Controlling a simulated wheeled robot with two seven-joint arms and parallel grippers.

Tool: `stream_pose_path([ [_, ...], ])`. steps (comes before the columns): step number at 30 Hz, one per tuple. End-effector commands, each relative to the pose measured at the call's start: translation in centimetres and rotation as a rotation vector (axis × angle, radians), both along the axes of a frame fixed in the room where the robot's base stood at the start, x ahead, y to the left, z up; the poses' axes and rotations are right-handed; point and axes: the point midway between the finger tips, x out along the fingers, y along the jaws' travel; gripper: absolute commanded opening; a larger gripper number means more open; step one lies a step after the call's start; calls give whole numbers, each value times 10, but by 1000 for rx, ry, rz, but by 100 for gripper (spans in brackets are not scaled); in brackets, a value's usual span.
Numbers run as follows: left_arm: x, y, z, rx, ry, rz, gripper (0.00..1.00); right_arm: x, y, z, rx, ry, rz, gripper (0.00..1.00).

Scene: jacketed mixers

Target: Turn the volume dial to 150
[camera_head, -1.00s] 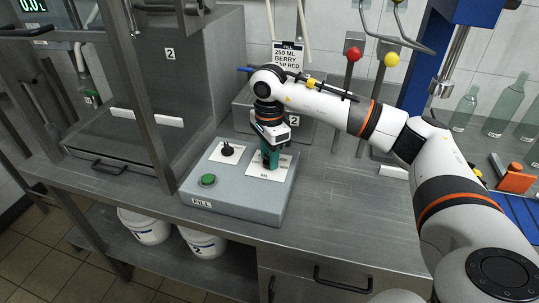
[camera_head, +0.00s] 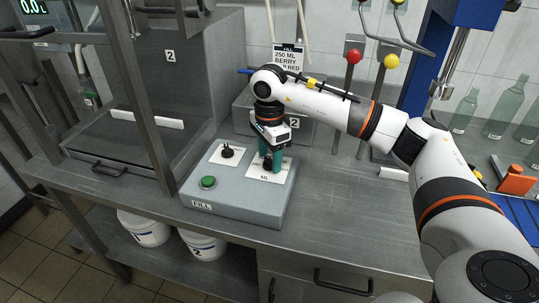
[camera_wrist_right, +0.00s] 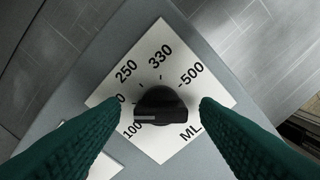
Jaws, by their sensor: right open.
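The volume dial (camera_wrist_right: 160,106) is a black knob on a white plate (camera_wrist_right: 183,72) marked 100, 250, 330, 500 and ML. Another mark between 100 and 250 is mostly hidden by a finger. The knob's white pointer line lies on its left side, pointing left near the 100 and the half-hidden mark. My right gripper (camera_wrist_right: 161,102) is open, with one green finger on each side of the knob and visible gaps. In the head view my right gripper (camera_head: 272,160) points down over the plate on the grey control box (camera_head: 235,205). My left gripper is not in view.
The box also carries a smaller black knob (camera_head: 227,150) and a green button (camera_head: 208,182) above a FILL label. A sign (camera_head: 288,58) reading 250 ML BERRY hangs behind. Red (camera_head: 352,56) and yellow (camera_head: 391,61) ball levers stand behind my arm. Counter right of the box is clear.

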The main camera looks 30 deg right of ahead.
Motion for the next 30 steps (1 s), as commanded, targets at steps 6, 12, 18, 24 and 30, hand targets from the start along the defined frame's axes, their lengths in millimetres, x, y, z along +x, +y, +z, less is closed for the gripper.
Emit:
stream_pose_path([
  [6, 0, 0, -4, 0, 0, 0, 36, 1, 0, 36, 1, -7, -1, 56],
  [12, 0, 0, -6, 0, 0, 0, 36, 1, 1, 80, 3, -6, 0, 56],
  [18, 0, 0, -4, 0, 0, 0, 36, 1, 0, 110, 1, -5, 0, 56],
  [24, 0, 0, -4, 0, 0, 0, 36, 0, 0, 117, 0, -2, -1, 56],
  [30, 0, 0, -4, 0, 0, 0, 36, 0, 0, 117, 0, -2, -1, 56],
])
